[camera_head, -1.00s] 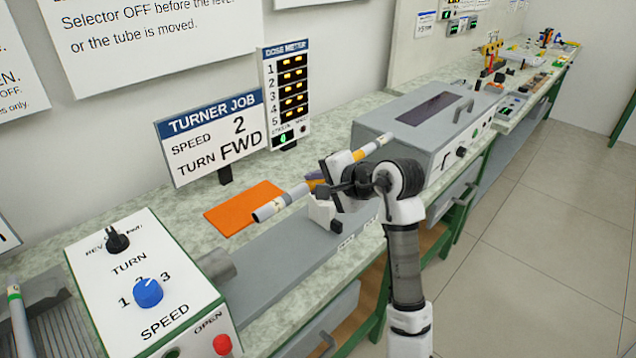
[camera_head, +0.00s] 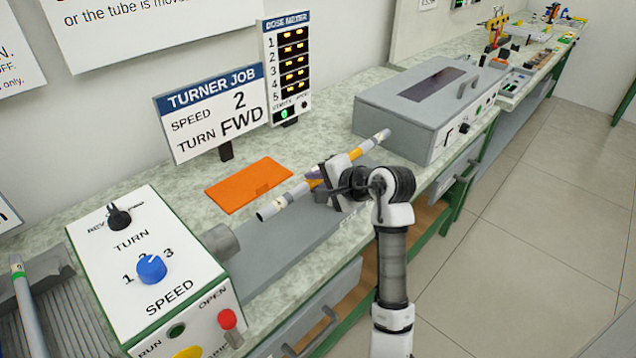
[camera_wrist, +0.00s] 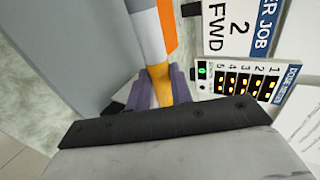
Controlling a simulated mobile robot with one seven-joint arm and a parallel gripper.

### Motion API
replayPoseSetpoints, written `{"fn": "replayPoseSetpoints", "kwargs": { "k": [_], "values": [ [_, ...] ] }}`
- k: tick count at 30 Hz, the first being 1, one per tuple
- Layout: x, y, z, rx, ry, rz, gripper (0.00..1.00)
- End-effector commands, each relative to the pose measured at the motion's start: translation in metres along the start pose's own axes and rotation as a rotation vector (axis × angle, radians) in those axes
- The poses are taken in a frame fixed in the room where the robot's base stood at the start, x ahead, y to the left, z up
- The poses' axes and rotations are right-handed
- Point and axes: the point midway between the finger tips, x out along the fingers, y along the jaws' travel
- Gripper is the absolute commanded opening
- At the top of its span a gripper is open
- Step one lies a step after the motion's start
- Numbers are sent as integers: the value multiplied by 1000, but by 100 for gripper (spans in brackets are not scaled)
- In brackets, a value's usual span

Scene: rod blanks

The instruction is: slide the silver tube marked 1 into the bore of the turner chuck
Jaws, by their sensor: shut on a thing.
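My gripper (camera_head: 318,178) is shut on the silver tube (camera_head: 295,196), around its yellow-orange middle section. The tube is held slanted above the grey bed, its near end pointing down-left toward the chuck. I cannot read its number mark. The turner chuck (camera_head: 220,242) is a short grey cylinder on the right side of the white control box (camera_head: 150,270). The tube's near end is apart from the chuck, up and right of it in the picture; the bore is hidden. In the wrist view, purple finger pads (camera_wrist: 177,84) clasp the tube's yellow part (camera_wrist: 160,90).
An orange mat (camera_head: 247,185) lies behind the tube. The turner job sign (camera_head: 212,113) and dose meter (camera_head: 288,70) stand behind. A grey box (camera_head: 425,105) stands right, near the tube's far end. Another tube (camera_head: 25,300) with a green band lies far left. A red-knobbed lever (camera_head: 228,319) is on the control box.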

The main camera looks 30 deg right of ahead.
Motion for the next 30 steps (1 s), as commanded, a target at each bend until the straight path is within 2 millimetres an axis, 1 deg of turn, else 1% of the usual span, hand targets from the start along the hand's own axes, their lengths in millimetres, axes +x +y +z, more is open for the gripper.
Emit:
{"fn": "replayPoseSetpoints", "kwargs": {
  "k": [1, 4, 12, 18, 24, 30],
  "values": [
    [2, 3, 0, -3, 2, -1, 0],
    [1, 3, 3, -6, 3, 0, 0],
    [1, 2, 31, -5, 3, -1, 0],
    [0, 1, 48, -4, 3, 0, 0],
    [0, 0, 57, -3, 3, -1, 0],
    [-1, 0, 59, -2, 3, 0, 0]
  ]
}}
